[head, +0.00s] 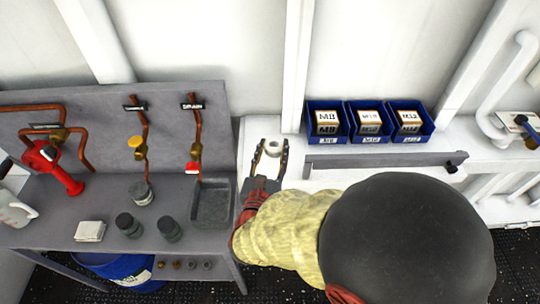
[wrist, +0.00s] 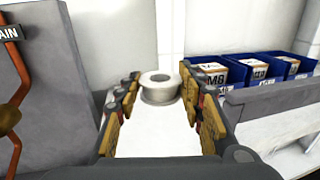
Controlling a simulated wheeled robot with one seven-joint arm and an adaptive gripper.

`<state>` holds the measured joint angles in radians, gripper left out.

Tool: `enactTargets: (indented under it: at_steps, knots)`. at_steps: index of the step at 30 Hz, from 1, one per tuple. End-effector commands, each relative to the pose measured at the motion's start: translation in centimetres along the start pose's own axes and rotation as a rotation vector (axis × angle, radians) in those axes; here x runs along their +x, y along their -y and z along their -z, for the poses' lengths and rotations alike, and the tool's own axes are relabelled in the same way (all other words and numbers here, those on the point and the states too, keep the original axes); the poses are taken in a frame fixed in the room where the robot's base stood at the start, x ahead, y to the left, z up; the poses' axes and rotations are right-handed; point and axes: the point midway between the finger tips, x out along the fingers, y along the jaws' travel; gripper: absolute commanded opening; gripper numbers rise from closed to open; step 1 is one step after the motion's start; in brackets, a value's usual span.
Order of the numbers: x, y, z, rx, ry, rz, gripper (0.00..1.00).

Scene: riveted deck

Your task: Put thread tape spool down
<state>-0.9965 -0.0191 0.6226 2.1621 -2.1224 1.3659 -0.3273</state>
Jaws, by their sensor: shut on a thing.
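The thread tape spool (head: 273,147) is a small white ring with a hole in its top. In the wrist view the spool (wrist: 160,90) stands upright between the far ends of my fingers, its hole facing up. My gripper (head: 271,150) is shut on the spool, one finger on each side; the gripper also fills the lower wrist view (wrist: 161,88). The spool is over the white worktop (head: 257,130), close to the back wall. I cannot tell whether its underside touches the worktop.
Several blue bins (head: 327,137) with labelled boxes stand right of the spool, behind a grey rail (head: 385,159). To the left is a grey bench with a back panel (head: 100,115), copper pipes, valves, dark jars and a grey basin (head: 211,218).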

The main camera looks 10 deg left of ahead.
Motion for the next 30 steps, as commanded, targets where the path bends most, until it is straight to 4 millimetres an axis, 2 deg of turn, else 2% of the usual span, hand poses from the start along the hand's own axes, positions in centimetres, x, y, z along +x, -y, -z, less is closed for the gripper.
enactTargets:
  at_steps: [1, 3, 10, 17, 24, 30]
  knots:
    - [1.2, -0.3, 0.8, -0.001, 0.000, 0.003, 0.21]
    - [2.2, -0.7, 2.2, -0.003, -0.002, 0.003, 0.21]
    - [4.8, -1.7, 5.3, 0.000, 0.000, 0.000, 0.21]
    - [5.6, -2.0, 6.3, 0.001, 0.000, 0.001, 0.21]
    - [5.8, -2.2, 9.4, 0.000, -0.001, -0.001, 0.21]
    - [5.8, -2.2, 9.4, 0.002, 0.002, -0.001, 0.21]
